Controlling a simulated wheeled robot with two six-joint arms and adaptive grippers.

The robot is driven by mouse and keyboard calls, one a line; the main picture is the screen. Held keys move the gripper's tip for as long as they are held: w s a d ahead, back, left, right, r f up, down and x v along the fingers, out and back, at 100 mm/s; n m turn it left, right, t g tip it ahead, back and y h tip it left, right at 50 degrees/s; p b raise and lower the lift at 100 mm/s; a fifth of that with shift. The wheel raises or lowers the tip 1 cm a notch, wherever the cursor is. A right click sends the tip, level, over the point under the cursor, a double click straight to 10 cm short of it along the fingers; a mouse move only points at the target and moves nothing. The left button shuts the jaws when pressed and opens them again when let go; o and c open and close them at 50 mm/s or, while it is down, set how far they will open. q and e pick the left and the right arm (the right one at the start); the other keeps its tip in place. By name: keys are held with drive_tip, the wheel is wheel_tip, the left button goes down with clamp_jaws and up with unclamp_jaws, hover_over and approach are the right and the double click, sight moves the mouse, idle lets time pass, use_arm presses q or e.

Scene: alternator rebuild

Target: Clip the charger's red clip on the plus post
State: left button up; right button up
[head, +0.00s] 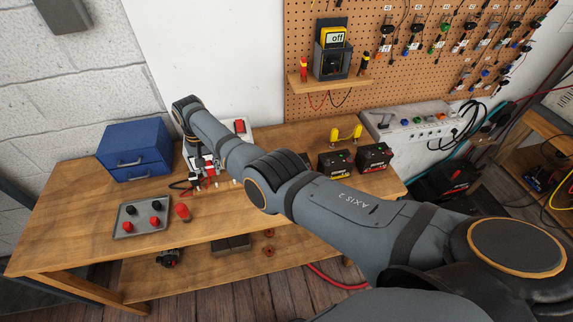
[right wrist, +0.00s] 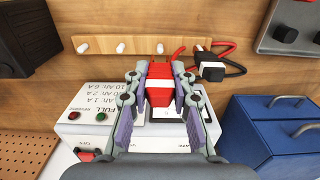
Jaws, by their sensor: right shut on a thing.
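The red clip (right wrist: 159,86) is between the two fingers of my right gripper (right wrist: 160,100), which is shut on it above the white charger (right wrist: 90,134). In the head view my right gripper (head: 198,168) is small and partly hidden by my own arm. Two dark batteries, one left (head: 335,165) and one right (head: 374,157), stand on the bench at the right. I cannot make out which post is the plus post. My left gripper is not in view.
A wooden strip with white pegs (right wrist: 185,46) lies by the charger. A blue drawer box (head: 135,151) stands at the bench's left. A grey tray with red and black knobs (head: 124,227) is at the front left. A yellow-handled item (head: 346,133) stands behind the batteries.

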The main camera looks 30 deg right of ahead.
drive_tip(key=shift+r, duration=0.1)
idle(0.3)
wheel_tip(320, 180, up, 12)
drive_tip(key=p, duration=1.2)
drive_tip(key=shift+r, duration=0.25)
drive_tip(key=shift+s+d+f+b, duration=0.1)
drive_tip(key=shift+d+f+b, duration=0.15)
drive_tip(key=shift+f+b, duration=0.45)
drive_tip(key=s+d, duration=0.4)
drive_tip(key=d, duration=0.5)
drive_tip(key=s+d, duration=0.4)
drive_tip(key=d, duration=0.6)
drive_tip(key=s+d, duration=0.4)
drive_tip(key=d, duration=0.5)
drive_tip(key=f, duration=0.4)
drive_tip(key=shift+s+a, duration=0.2)
drive_tip(key=shift+w+f, duration=0.1)
drive_tip(key=shift+f, duration=0.35)
